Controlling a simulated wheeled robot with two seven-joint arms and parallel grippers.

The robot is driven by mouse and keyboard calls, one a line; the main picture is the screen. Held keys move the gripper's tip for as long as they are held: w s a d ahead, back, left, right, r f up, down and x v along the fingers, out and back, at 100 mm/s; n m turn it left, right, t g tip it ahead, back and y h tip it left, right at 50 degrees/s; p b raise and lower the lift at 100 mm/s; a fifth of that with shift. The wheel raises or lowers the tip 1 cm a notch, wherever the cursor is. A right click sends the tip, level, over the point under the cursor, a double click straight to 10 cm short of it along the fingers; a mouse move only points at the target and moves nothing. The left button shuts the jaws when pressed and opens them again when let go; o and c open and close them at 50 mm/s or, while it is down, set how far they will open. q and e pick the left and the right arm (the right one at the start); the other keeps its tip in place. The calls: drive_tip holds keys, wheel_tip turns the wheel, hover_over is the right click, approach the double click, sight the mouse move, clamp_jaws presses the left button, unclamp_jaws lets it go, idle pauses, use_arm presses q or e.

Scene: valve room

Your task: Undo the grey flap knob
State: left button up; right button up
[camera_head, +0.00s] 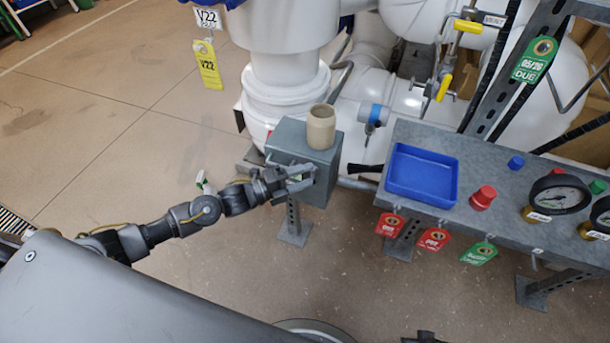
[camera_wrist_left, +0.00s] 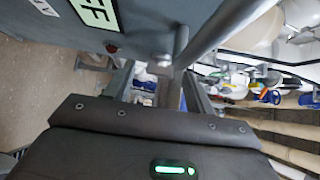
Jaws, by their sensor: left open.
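A grey metal box (camera_head: 325,185) stands on a post in front of the white pipework. The wrist view shows its face close up (camera_wrist_left: 140,25), with a pale label and dark letters. A grey bar (camera_wrist_left: 215,30) with a round end slants across this face; I cannot tell for sure whether it is the flap knob. My left gripper (camera_head: 303,178) is at the box's front face, and its fingers hide part of that face. In the wrist view its jaws (camera_wrist_left: 160,88) are open, with the bar's lower end between or just beyond them; contact is unclear. My right gripper is not in view.
A beige cup (camera_head: 321,127) stands on the box. To the right, a grey bench (camera_head: 430,140) carries a blue tray (camera_head: 422,176), red knob (camera_head: 483,197) and gauges (camera_head: 560,196). Tags hang from its front edge. The floor (camera_head: 110,110) to the left is clear.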

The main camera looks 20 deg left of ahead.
use_arm(q)
drive_tip(key=shift+w+d, duration=0.25)
drive_tip(key=c, duration=1)
drive_tip(key=shift+f, duration=0.1)
